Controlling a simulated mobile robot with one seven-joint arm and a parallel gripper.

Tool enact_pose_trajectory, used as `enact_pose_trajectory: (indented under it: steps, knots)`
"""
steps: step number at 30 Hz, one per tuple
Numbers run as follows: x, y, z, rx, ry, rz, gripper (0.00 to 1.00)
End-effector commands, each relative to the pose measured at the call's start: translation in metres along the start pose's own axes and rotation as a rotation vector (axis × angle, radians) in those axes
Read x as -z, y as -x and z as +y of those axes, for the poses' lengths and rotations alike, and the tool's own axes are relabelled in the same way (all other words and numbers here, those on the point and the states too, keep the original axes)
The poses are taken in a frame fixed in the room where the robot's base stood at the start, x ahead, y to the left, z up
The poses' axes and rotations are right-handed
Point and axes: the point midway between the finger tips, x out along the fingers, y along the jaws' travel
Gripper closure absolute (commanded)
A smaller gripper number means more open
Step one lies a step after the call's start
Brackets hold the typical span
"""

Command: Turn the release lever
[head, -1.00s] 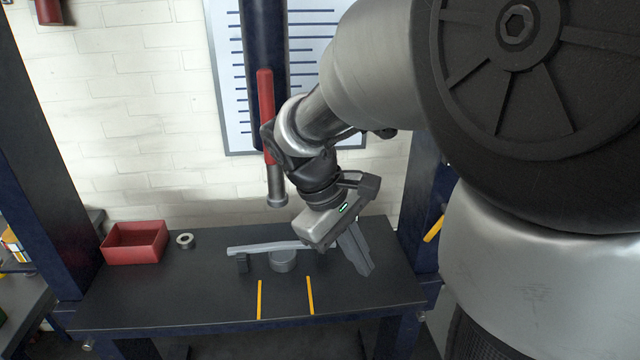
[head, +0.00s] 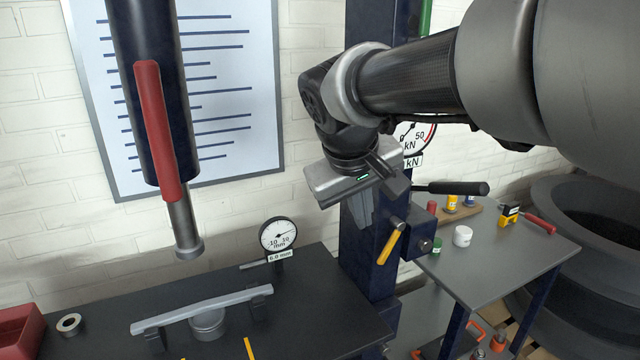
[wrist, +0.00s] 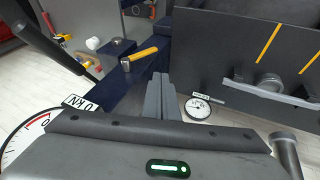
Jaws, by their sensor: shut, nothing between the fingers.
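The lever with the yellow grip (head: 391,246), which I take to be the release lever, hangs slanted down on the side of the dark blue press column (head: 372,255). In the wrist view the yellow grip (wrist: 143,54) lies just beyond my fingertips, with its grey end to the left. My gripper (head: 364,220) is shut and empty, pointing down beside the column, to the upper left of the lever. In the wrist view my gripper (wrist: 159,78) shows its fingers together, apart from the lever.
A black-gripped handle (head: 452,188) sticks out to the right above the lever. A force gauge (head: 415,135) is behind my wrist. The bench (head: 300,310) carries a grey bar (head: 200,309) and a dial gauge (head: 278,235). A side table (head: 500,265) holds small items.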

Motion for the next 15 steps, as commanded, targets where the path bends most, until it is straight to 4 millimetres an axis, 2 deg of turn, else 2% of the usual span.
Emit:
enact_pose_trajectory:
  steps: [14,15]
  knots:
    - [-0.003,-0.097,0.0,-0.001,0.0,-0.007,1.0]
    - [-0.003,-0.1,0.006,-0.001,-0.002,-0.007,1.0]
